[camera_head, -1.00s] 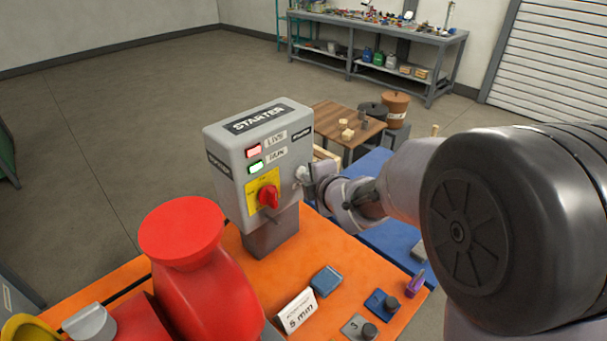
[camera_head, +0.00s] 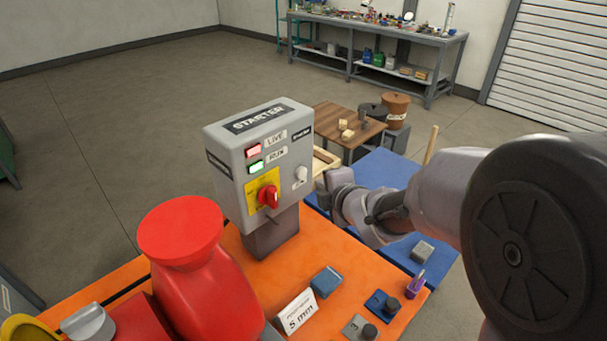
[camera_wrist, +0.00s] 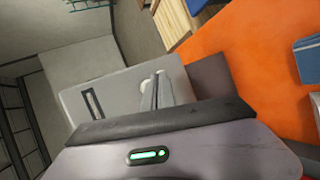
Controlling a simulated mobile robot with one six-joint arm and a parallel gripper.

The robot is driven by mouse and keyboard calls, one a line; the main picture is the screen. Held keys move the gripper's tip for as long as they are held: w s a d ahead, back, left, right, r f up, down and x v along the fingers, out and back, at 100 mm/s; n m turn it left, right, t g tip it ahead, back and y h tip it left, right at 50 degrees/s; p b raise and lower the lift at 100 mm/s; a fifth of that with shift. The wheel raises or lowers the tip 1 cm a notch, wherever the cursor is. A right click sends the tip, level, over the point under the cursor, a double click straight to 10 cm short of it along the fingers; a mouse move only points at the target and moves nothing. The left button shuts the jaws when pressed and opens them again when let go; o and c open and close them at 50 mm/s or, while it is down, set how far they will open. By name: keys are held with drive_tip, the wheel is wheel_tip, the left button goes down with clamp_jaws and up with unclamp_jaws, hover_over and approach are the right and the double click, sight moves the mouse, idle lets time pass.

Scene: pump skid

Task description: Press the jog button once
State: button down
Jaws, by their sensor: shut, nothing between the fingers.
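The grey starter box (camera_head: 252,165) stands upright on the orange skid. A pale round button (camera_head: 301,174), seemingly the jog button, is on its right part, above a small label too blurred to read. My gripper (camera_head: 325,190) is shut and empty, to the right of the box, with a gap between it and the button. In the wrist view my gripper's thin fingers (camera_wrist: 155,92) point at the box (camera_wrist: 105,82) and partly cover the pale button. The red LIVE lamp (camera_head: 254,150) and bright green RUN lamp (camera_head: 256,167) are above a red rotary switch (camera_head: 268,196) on a yellow plate.
A large red pump part (camera_head: 185,250) stands at the front left of the orange skid top (camera_head: 250,290). A "5 mm" sign (camera_head: 297,311), a blue block (camera_head: 326,281) and small knobbed blocks are at the front. A wooden table (camera_head: 345,128) stands behind.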

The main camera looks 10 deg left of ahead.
drive_tip(key=shift+s+d, duration=0.85)
drive_tip(key=shift+d, duration=0.25)
drive_tip(key=s+d+r+m+g+h, duration=0.1)
drive_tip(key=s+d+r+m+h, duration=0.4)
drive_tip(key=s+d+m, duration=0.65)
drive_tip(key=s+m+g+y, duration=0.1)
drive_tip(key=s+m+g, duration=0.3)
drive_tip(key=s+m, duration=1.2)
drive_tip(key=shift+s+a+f+y, duration=0.3)
drive_tip(key=shift+s, duration=0.65)
drive_tip(key=shift+m, duration=0.25)
